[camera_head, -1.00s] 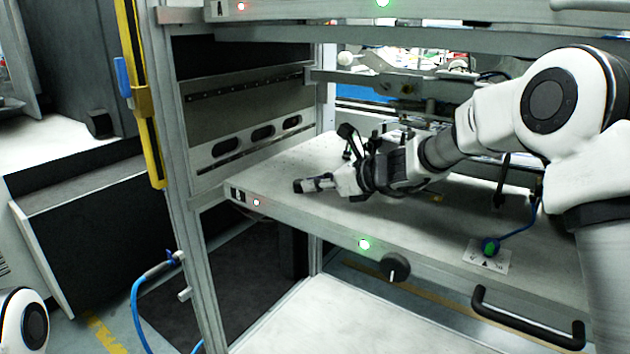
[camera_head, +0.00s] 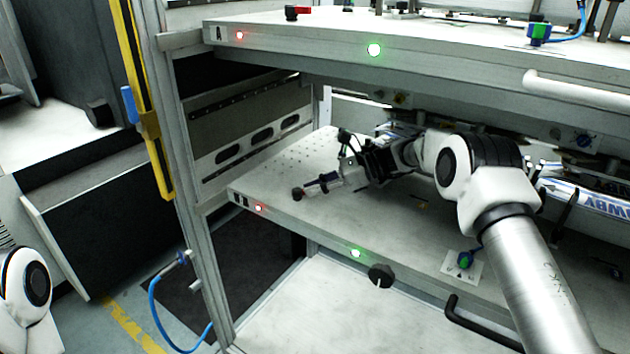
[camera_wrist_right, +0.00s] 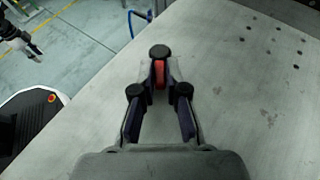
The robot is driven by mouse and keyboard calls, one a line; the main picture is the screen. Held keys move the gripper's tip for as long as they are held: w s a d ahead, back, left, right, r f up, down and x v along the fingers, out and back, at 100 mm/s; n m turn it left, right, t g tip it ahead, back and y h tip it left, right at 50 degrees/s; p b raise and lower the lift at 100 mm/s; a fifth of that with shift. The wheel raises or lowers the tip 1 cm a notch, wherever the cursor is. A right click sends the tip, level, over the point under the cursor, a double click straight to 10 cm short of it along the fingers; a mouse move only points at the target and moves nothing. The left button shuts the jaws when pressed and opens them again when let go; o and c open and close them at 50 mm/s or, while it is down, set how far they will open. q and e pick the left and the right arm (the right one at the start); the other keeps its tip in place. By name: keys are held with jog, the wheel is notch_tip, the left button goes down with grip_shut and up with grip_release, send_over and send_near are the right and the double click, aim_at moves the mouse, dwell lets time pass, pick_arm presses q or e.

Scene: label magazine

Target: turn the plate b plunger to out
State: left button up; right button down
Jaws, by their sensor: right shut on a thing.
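The plate b plunger shows in the head view as a black knob (camera_head: 298,194) at the left front corner of the lower plate (camera_head: 310,222).
The upper plate (camera_head: 300,36), marked A, lies above my right arm and carries a red and black plunger (camera_head: 297,12). A black dial (camera_head: 381,275) and a black handle (camera_head: 480,325) are on the lower plate's front. A green-blue connector (camera_head: 464,260) stands to the right.

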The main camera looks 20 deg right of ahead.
jog(key=shift+w+n+g, duration=0.1)
jog(key=shift+n+g, duration=0.2)
jog(key=c, duration=1.2)
grip_release()
jog(key=v, duration=0.7)
jog(key=shift+d, duration=0.25)
